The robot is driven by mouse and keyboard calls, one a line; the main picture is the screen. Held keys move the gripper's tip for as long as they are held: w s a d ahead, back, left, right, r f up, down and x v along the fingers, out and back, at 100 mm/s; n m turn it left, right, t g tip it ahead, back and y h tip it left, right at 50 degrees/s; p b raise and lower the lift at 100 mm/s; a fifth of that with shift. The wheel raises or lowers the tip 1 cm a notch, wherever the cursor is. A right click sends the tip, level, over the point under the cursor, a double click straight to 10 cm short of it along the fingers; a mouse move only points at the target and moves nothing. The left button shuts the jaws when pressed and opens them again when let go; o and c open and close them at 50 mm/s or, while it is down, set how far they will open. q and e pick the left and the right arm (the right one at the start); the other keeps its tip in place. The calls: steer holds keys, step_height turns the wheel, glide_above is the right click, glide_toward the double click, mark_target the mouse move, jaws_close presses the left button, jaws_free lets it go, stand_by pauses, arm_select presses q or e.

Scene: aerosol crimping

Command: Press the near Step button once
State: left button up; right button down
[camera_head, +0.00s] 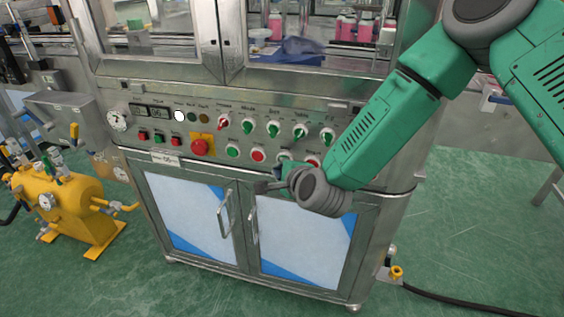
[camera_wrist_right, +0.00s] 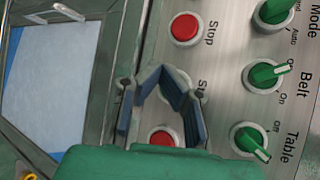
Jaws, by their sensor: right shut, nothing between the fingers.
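The control panel (camera_head: 215,120) has a lower row of round buttons. The near Step button (camera_head: 284,156) sits between two red buttons, partly covered by my right gripper (camera_head: 274,182). In the right wrist view, my right gripper (camera_wrist_right: 160,88) has its blue-grey fingers in front of the Step button's place, and the button is mostly hidden behind them. Its label (camera_wrist_right: 203,86) is partly covered. The gripper is shut and empty, close to the panel; contact cannot be told. My left gripper is not in view.
A red Stop button (camera_wrist_right: 186,27) and another red button (camera_wrist_right: 163,138) flank the fingers. Green Belt (camera_wrist_right: 265,75) and Table (camera_wrist_right: 251,141) knobs are nearby. A red emergency button (camera_head: 200,147) is further left. Cabinet doors with handles (camera_head: 225,214) are below.

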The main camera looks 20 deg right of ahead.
steer(key=shift+d, duration=0.2)
steer(key=shift+w+d, duration=0.25)
steer(key=shift+w, duration=0.05)
